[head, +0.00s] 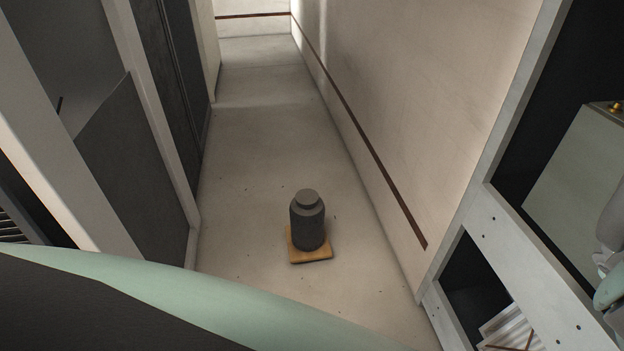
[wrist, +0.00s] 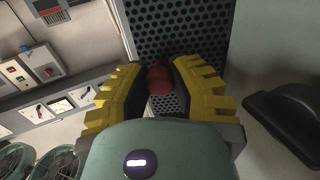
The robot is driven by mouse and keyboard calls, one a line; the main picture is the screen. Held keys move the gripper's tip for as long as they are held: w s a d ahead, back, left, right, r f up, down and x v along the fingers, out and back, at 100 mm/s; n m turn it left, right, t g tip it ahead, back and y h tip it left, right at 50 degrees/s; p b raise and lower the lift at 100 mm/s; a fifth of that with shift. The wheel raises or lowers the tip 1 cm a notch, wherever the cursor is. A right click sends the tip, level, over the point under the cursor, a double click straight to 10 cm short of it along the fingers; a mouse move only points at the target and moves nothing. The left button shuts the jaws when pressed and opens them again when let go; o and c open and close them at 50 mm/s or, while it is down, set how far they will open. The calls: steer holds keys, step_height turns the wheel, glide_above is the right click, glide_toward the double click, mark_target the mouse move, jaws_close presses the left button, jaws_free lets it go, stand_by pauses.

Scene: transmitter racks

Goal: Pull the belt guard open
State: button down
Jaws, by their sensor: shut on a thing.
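The belt guard (wrist: 185,30) shows in the wrist view as a dark panel full of round holes, at the top middle. A dark red handle (wrist: 159,80) stands in front of it. My gripper (wrist: 160,72) has its yellow ridged fingers on either side of this handle and is shut on it. The fingers hide part of the handle and of the guard's lower part. I cannot make out the guard or my fingers in the head view.
In the head view, a grey canister (head: 308,222) stands on a wooden board in the aisle.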

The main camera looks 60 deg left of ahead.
steer(key=shift+w+a+m+g+b, duration=0.15)
steer(key=shift+a+m+g+b, duration=0.15)
steer(key=shift+g+b, duration=0.1)
steer(key=c, duration=0.7)
jaws_free()
steer(key=shift+c, duration=0.2)
steer(key=shift+d+r+p, duration=0.1)
steer(key=shift+p, duration=0.25)
